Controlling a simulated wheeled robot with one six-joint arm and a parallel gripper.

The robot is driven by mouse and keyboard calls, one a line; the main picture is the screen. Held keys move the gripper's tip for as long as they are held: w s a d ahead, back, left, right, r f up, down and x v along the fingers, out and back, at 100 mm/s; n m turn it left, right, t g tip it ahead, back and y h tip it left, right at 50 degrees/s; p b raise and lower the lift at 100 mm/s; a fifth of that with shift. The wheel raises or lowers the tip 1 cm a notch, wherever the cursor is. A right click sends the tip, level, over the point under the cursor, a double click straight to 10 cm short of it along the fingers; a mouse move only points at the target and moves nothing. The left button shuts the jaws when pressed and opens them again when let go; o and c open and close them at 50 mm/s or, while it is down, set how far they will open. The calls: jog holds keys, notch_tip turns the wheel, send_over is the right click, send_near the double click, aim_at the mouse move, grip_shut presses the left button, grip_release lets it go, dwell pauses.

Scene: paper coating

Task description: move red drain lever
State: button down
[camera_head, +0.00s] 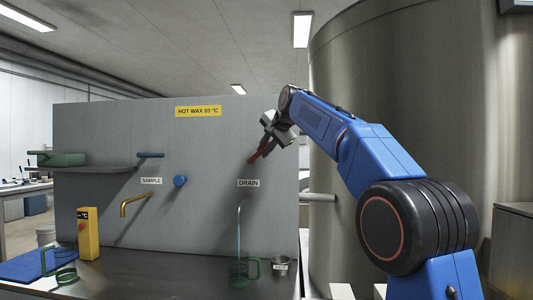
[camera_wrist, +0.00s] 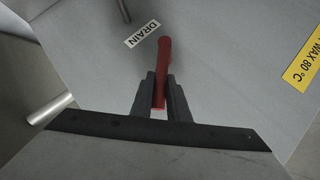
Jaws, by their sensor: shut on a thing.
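The red drain lever (camera_head: 254,157) is on the grey panel, just above the DRAIN label (camera_head: 249,183). In the head view it slants from lower left up to the right into my gripper (camera_head: 272,132). In the wrist view the red lever (camera_wrist: 164,60) stands nearly upright between the two dark fingers of my gripper (camera_wrist: 161,92). The fingers are shut on its lower part in that picture. The part of the lever between the fingers is partly hidden. The DRAIN label (camera_wrist: 142,34) lies to the left of the lever's far end.
A large metal tank (camera_head: 420,90) stands right.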

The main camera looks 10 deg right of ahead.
jog(key=shift+w+a+r, duration=0.1)
jog(key=shift+a+r, duration=0.05)
jog(key=shift+a, duration=0.05)
jog(key=shift+h, duration=0.3)
jog(key=c, duration=1.7)
grip_release()
jog(key=shift+r, duration=0.1)
jog(key=v, duration=1.7)
jog(key=shift+r, duration=0.25)
jog(key=shift+d, duration=0.1)
